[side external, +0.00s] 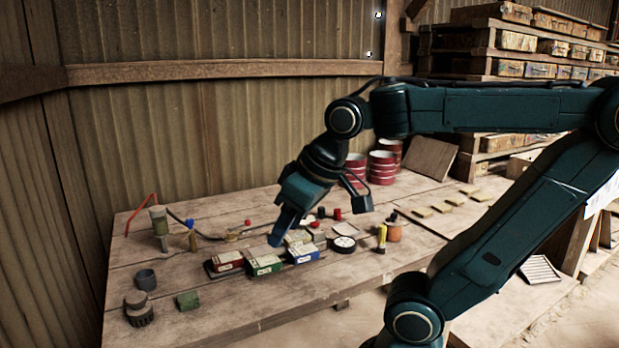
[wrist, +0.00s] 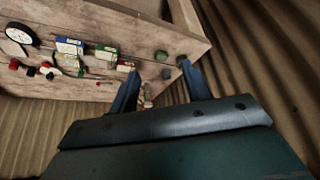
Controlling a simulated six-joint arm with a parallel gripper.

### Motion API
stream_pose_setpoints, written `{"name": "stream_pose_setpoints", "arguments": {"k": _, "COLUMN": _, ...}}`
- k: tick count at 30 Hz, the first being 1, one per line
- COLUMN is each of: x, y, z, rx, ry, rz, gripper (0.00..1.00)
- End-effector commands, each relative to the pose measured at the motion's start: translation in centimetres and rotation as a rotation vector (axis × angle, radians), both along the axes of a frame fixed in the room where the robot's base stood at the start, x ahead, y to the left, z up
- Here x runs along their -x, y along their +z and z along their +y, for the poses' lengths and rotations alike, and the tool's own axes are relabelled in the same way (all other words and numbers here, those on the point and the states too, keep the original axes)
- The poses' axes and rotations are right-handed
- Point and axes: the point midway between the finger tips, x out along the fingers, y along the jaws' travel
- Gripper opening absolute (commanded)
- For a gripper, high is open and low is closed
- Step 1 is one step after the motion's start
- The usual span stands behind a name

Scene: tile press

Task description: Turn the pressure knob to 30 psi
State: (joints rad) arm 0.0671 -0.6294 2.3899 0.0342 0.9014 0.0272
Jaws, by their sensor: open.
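No dial or psi mark is readable, so I cannot tell for sure which part is the pressure knob. A grey-green upright cylinder (side external: 158,217) with a red hose stands at the table's left back. A small blue knob (side external: 190,223) on a brass-coloured fitting is just right of it. My gripper (side external: 320,224) is open and empty, to the right of these parts and above the boxes. In the wrist view my gripper (wrist: 159,69) shows two spread fingers with nothing held. A small pale upright part (wrist: 147,95) shows between them, lower down.
Red, green (side external: 264,264) and blue boxes stand at mid-table. A black disc (side external: 344,245), red caps (side external: 337,214) and an orange jar (side external: 394,232) are to their right. Grey cups (side external: 146,279) and a green block (side external: 188,300) are at the front left. Red tins (side external: 381,168) stand behind.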

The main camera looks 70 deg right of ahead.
Motion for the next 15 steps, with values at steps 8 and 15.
{"name": "stream_pose_setpoints", "arguments": {"k": 8, "x": -5.7, "y": 2.4, "z": -4.7, "rx": -0.012, "ry": -0.215, "rz": 0.021, "gripper": 0.48}}
{"name": "stream_pose_setpoints", "arguments": {"k": 15, "x": -10.2, "y": 3.4, "z": -9.8, "rx": -0.022, "ry": -0.401, "rz": 0.033, "gripper": 0.48}}
